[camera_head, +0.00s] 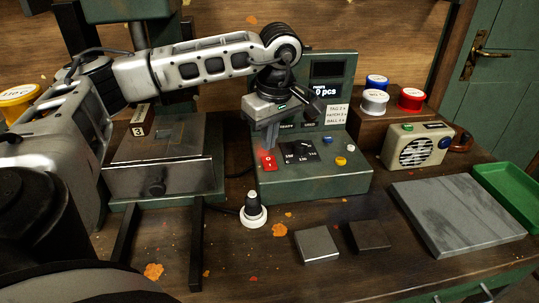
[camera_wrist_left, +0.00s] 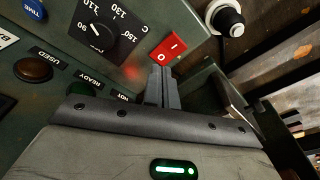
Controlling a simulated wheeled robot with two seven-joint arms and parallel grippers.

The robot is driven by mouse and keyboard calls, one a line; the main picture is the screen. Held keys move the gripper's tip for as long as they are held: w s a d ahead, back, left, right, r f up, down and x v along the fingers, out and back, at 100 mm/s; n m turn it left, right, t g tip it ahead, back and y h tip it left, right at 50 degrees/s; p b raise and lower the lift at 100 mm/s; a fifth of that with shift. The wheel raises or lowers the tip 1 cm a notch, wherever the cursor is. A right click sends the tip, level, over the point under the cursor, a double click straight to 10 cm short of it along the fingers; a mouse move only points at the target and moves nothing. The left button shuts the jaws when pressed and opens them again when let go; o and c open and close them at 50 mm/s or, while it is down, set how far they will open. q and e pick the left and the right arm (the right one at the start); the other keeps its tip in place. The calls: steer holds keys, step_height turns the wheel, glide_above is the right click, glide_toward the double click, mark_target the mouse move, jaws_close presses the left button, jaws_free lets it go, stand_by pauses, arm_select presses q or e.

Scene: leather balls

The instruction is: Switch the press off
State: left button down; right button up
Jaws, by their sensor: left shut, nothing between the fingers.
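The green press control box (camera_head: 318,184) stands on the bench, with a dark display (camera_head: 327,69) above it. Its red rocker switch (camera_head: 268,160), marked I and O, also shows in the left wrist view (camera_wrist_left: 168,46). A black temperature dial (camera_head: 299,152) sits beside the switch and also shows in the left wrist view (camera_wrist_left: 103,31). My left gripper (camera_head: 270,146) is shut and empty, its tips pointing down at the switch. In the left wrist view its tips (camera_wrist_left: 162,72) are close to the O end; I cannot tell whether they touch. My right gripper is not in view.
A black-and-white knob (camera_head: 253,211) stands in front of the box. Two small plates (camera_head: 317,244), a grey slab (camera_head: 458,214) and a green tray (camera_head: 512,192) lie to the right. A metal press block (camera_head: 160,178) is left.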

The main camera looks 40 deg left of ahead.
mark_target(269, 159)
arm_select(q)
step_height(269, 159, up, 5)
steer(key=p, duration=0.3)
steer(key=shift+f, duration=0.2)
stand_by(0.4)
